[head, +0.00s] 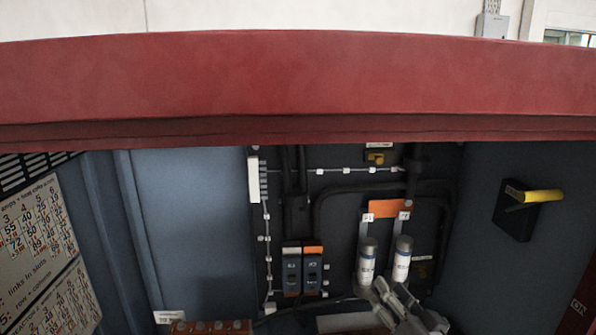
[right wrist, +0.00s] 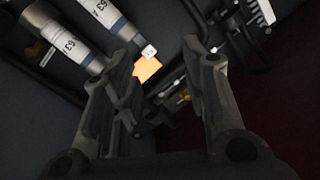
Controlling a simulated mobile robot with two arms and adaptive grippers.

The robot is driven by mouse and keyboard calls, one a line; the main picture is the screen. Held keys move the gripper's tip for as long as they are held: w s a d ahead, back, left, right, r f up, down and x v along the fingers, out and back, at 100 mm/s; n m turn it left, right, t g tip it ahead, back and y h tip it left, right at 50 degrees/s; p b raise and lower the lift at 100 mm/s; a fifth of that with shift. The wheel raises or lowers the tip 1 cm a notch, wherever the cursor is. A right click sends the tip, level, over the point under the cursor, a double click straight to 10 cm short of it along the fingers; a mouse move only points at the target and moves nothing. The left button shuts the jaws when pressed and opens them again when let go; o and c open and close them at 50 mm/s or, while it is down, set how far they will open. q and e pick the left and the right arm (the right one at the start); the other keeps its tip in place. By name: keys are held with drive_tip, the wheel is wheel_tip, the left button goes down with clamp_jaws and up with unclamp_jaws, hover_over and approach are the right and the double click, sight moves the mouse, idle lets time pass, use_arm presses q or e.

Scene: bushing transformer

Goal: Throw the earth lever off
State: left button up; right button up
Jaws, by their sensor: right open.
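The lever with a yellow grip (head: 541,196) sticks out from a dark square plate (head: 515,212) on the right inner wall of the cabinet. Its handle points right and lies nearly level in the head view. My right gripper (head: 395,291) is low in the head view, left of and below the lever, just under the two white cylinders. In the right wrist view its two fingers (right wrist: 172,85) are apart with nothing between them. The lever cannot be made out in the right wrist view. My left gripper does not show.
Two white labelled cylinders (head: 402,260) stand close to my right gripper. An orange block (head: 388,208) is above them. Two small breakers (head: 302,267) are to the left. A red beam (head: 300,85) crosses above the opening. Room between gripper and lever looks free.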

drive_tip(key=s+a+f+n+g, duration=0.1)
drive_tip(key=s+f+n+g, duration=0.3)
drive_tip(key=s+f, duration=0.6)
drive_tip(key=s+d+f+n+g+h, duration=0.1)
drive_tip(key=s+d+f+g+h, duration=0.1)
drive_tip(key=s+f+g, duration=0.65)
drive_tip(key=s+d+f+g+h, duration=0.2)
drive_tip(key=s+f, duration=0.4)
drive_tip(key=s, duration=0.7)
wheel_tip(320, 180, down, 27)
drive_tip(key=s, duration=0.2)
drive_tip(key=s+d+f+g+b, duration=0.1)
drive_tip(key=s+d+f+g, duration=0.1)
drive_tip(key=s+f, duration=1.3)
drive_tip(key=shift+s+d+f+n+h, duration=0.2)
drive_tip(key=shift+s+f+n+h, duration=0.15)
drive_tip(key=shift+s, duration=0.2)
